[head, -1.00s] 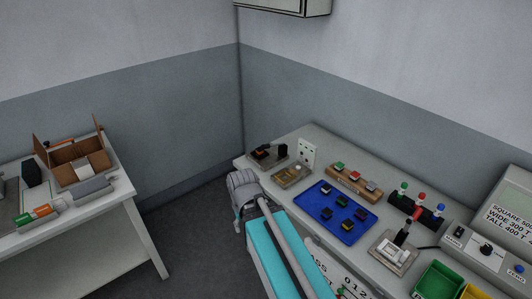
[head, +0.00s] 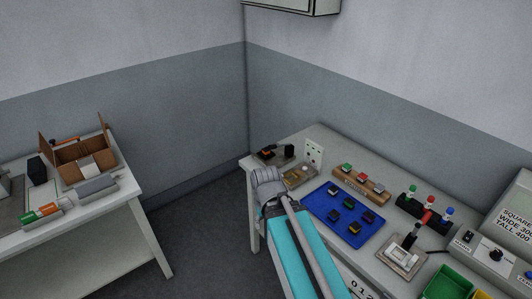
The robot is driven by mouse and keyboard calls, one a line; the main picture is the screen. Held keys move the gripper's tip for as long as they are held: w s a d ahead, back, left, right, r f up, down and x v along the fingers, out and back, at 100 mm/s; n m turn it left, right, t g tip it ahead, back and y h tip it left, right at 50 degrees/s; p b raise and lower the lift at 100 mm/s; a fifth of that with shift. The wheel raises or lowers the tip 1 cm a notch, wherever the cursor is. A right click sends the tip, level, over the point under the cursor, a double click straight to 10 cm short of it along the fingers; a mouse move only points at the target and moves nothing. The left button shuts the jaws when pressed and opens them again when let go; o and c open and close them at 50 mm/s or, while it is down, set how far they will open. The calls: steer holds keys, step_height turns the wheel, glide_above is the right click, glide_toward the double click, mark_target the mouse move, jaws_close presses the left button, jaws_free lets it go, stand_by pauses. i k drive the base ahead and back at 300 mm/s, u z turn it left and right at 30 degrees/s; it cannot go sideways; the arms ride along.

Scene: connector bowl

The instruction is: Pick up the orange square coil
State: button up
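I cannot pick out the orange square coil with certainty. A blue tray (head: 318,205) on the right-hand table holds several small dark square pieces with coloured tops, too small to tell apart surely. A small orange part (head: 265,153) shows on a dark fixture at that table's far left corner. My turquoise arm reaches up from the bottom of the head view, its grey joint by the table's left edge. My gripper does not show; the arm appears to hide it.
A wooden block (head: 352,184) with green, red and grey-topped pieces stands behind the tray. A black stand (head: 410,208), a lever fixture (head: 400,254), green and yellow bins (head: 447,285) and a control box (head: 487,254) lie to the right. Another table (head: 60,252) with a cardboard box stands left.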

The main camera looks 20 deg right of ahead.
mark_target(265, 151)
steer(key=z, duration=0.05)
steer(key=i, duration=1)
steer(key=u, duration=0.05)
